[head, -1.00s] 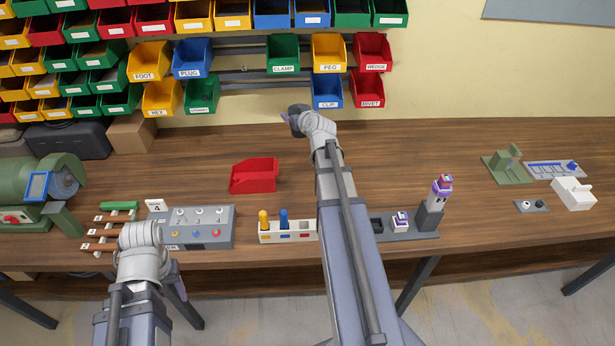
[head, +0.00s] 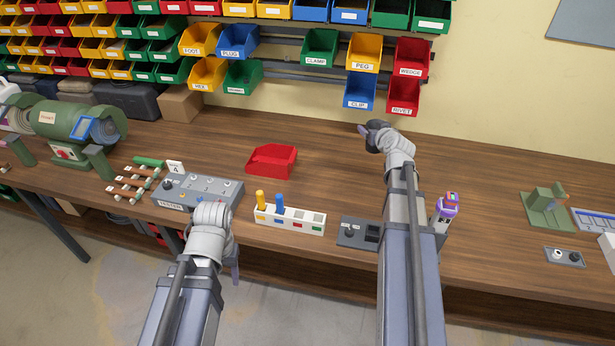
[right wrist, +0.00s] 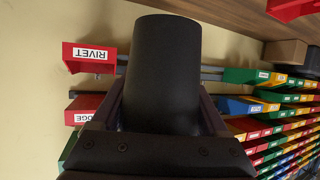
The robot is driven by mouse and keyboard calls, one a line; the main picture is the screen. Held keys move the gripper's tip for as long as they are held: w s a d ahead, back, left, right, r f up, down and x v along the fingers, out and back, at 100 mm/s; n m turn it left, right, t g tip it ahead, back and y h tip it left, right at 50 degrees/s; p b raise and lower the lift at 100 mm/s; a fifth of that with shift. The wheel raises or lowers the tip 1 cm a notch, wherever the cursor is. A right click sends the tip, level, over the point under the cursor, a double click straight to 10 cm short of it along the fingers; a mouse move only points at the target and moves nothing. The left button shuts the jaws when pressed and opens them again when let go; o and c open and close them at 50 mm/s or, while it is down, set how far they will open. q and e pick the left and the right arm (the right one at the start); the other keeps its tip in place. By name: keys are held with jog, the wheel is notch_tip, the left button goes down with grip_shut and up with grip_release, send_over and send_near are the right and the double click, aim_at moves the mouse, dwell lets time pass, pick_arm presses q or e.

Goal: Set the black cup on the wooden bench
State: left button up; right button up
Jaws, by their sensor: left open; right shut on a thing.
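The black cup (right wrist: 167,70) fills the middle of the right wrist view, between the two fingers of my right gripper (right wrist: 165,115), which is shut on it. In the head view my right gripper (head: 374,135) is above the back part of the wooden bench (head: 480,180), near the wall, and the cup is hard to tell from the dark gripper. My left gripper (head: 234,262) is open at the front edge of the bench, mostly hidden behind its own wrist, with nothing seen in it.
A red bin (head: 270,161) stands on the bench left of my right gripper. A grey tester box (head: 197,190), a white peg block (head: 289,219) and a grey socket base (head: 356,232) line the front. Labelled bins, such as RIVET (head: 404,93), hang on the wall. Bare wood lies right of my right arm.

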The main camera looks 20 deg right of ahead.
pick_arm(q)
notch_tip(320, 180, down, 9)
jog(key=b, duration=0.7)
jog(key=shift+f, duration=0.2)
pick_arm(e)
jog(key=w+a+f+n+y, duration=0.1)
jog(key=a+f, duration=0.2)
jog(key=f, duration=0.6)
jog(key=shift+w+f, duration=0.15)
jog(key=shift+w, duration=0.1)
notch_tip(320, 180, down, 10)
jog(key=b, duration=1)
jog(key=shift+f, duration=0.15)
pick_arm(q)
notch_tip(320, 180, down, 10)
jog(key=shift+f, duration=0.1)
pick_arm(e)
jog(key=o, duration=1.2)
jog(key=shift+o, duration=0.2)
